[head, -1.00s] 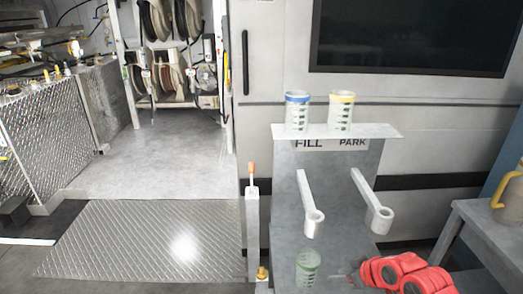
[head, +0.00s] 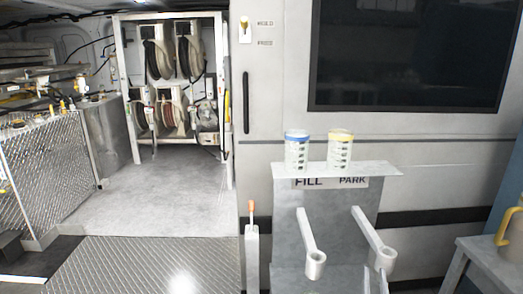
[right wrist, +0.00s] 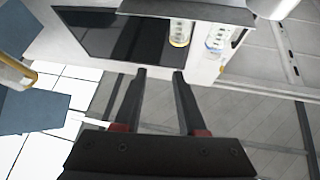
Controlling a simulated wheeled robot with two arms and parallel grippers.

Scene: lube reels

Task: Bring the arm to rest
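My right gripper (right wrist: 159,73) shows in the right wrist view with its two dark fingers apart and nothing between them. It does not show clearly in the head view, and my left gripper is in neither current view. A grey stand marked FILL and PARK (head: 331,183) carries a blue-rimmed cup (head: 297,150) and a yellow-rimmed cup (head: 340,150) on its top shelf. Both also show in the right wrist view, the blue-rimmed one (right wrist: 216,38) beside the yellow-rimmed one (right wrist: 180,33), apart from my fingers.
Two white ring-ended arms, left (head: 311,247) and right (head: 376,241), stick out from the stand. A post with an orange tip (head: 252,243) stands left of it. A table (head: 497,262) with a yellow-handled jug is at right. Hose reels (head: 172,70) hang behind clear floor (head: 155,195).

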